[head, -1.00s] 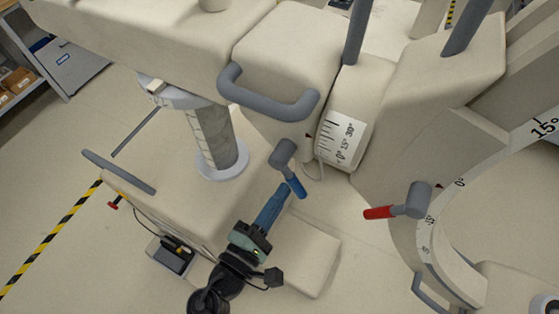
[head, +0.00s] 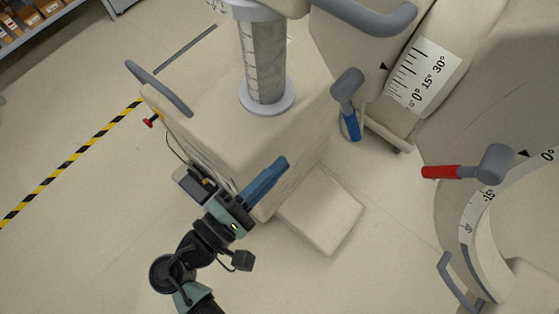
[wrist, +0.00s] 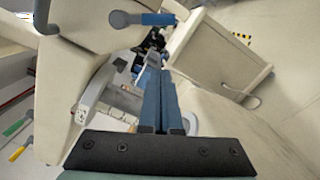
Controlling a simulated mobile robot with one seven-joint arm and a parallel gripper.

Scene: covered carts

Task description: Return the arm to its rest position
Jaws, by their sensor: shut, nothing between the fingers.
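My gripper (head: 284,163) is in the middle of the head view, at the end of my dark arm, with its long blue fingers together and empty. The fingers point up and to the right, in front of the beige cart base. In the wrist view my gripper (wrist: 158,75) shows its blue fingers closed against each other. A lever with a blue handle (head: 351,126) hangs to the upper right of the fingertips, apart from them. It may be the blue-handled lever at the top of the wrist view (wrist: 158,19). My arm is bent at the lower left.
The beige cart base (head: 235,125) has a grey column (head: 263,60) and a grey handle (head: 160,88). A red-handled lever (head: 441,172) juts out at right. A low beige block (head: 320,212) lies right of my gripper. Open floor (head: 90,230) lies left, with striped tape (head: 72,160).

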